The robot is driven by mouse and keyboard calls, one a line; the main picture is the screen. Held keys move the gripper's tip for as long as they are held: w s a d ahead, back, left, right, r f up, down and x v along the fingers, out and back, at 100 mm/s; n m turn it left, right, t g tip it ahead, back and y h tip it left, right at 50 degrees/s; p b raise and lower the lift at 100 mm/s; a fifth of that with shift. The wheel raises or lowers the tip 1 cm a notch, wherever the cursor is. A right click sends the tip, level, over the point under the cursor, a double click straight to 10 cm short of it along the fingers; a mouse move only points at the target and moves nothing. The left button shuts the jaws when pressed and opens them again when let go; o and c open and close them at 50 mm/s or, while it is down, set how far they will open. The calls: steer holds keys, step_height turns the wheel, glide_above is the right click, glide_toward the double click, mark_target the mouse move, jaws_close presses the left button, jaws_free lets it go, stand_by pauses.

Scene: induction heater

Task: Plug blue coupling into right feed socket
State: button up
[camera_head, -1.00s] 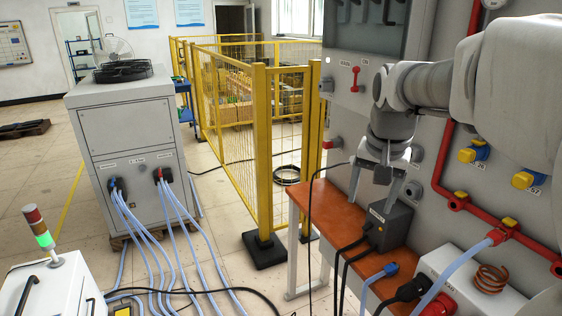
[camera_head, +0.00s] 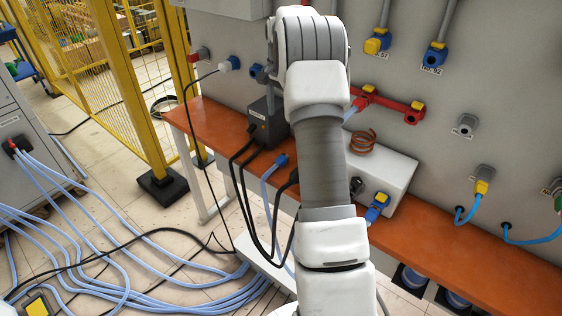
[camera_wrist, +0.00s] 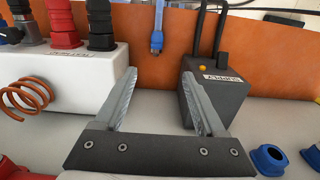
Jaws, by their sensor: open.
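The blue coupling (camera_head: 280,160) is on the end of a light-blue hose at the front edge of the orange bench. The wrist view shows the blue coupling (camera_wrist: 156,42) beyond and roughly between my fingertips, apart from them. My gripper (camera_wrist: 159,76) is open and empty over the bench. In the head view my own arm hides the gripper. A white box (camera_head: 387,167) on the bench carries a dark socket (camera_head: 357,185) and a blue socket with a yellow part (camera_head: 377,207). I cannot tell which socket is the right feed.
A dark supply box (camera_wrist: 212,95) stands close beside the right finger, with black cables. Red pipework (camera_head: 390,103) and blue wall sockets (camera_head: 435,55) line the panel. The orange bench (camera_head: 480,255) is clear at right.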

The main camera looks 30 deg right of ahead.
steer(key=b, duration=0.1)
glide_above(281, 158)
steer(key=f, duration=1.2)
steer(key=shift+w+d, duration=0.15)
steer(key=shift+w, duration=0.25)
steer(key=shift+f, duration=0.1)
steer(key=f, duration=0.2)
steer(key=f+b, duration=0.1)
steer(key=f, duration=0.1)
steer(key=shift+s, duration=0.4)
steer(key=shift+f, duration=0.6)
steer(key=shift+c, duration=0.3)
jaws_close()
